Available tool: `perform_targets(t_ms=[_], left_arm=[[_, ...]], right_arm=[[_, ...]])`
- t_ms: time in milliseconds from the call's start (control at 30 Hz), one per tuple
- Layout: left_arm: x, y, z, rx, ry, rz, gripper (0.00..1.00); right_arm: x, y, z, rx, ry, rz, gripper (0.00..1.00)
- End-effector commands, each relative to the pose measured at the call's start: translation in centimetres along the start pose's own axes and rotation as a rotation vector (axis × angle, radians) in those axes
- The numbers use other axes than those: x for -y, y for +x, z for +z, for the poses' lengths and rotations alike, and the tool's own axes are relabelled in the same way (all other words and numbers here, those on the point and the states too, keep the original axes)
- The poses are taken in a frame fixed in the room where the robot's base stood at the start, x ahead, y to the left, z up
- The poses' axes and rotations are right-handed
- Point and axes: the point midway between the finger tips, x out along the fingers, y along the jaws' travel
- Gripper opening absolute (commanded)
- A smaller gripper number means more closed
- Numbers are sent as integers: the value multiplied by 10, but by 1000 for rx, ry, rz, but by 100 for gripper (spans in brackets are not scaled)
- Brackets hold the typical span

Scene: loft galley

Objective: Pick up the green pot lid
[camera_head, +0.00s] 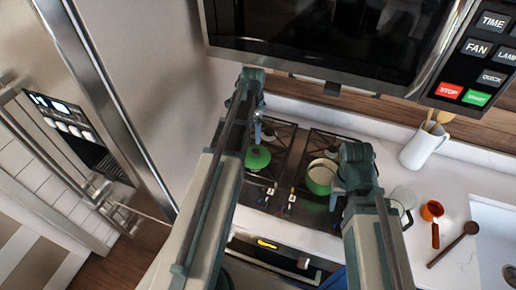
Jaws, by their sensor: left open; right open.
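The green pot lid (258,159) lies on the left part of the black gas hob, its dark knob facing up. My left gripper (258,136) is open and hangs just above the lid in the picture; I cannot tell whether it touches it. A green pot (320,179) with a pale inside stands uncovered on the right part of the hob. My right gripper (336,203) is open and empty, in front of the pot's right side and partly hidden by its own arm.
A microwave (320,78) hangs over the hob (281,200). On the counter at right are a white jug (422,148) with wooden utensils, a white mug (403,198), an orange cup (432,211), a wooden spoon (452,243) and a sink (492,220). A tall fridge (160,90) stands left.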

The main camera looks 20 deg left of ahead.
Motion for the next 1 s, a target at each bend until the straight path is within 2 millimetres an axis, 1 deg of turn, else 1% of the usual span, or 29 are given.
perform_targets(t_ms=[167,267,700,800,900,1000], left_arm=[[0,6,0,0,1,0,100],[-1,14,0,0,0,0,100],[-1,74,-1,0,0,0,100],[0,85,-1,0,0,0,100],[0,89,-1,0,0,0,100],[0,88,-1,0,0,0,100]], right_arm=[[0,6,0,0,0,0,49],[1,14,-1,0,1,0,49],[7,74,-5,-2,0,1,49],[8,84,-6,-2,-3,2,49],[8,88,-6,-2,-5,2,49],[8,87,-6,-2,-6,2,49]])
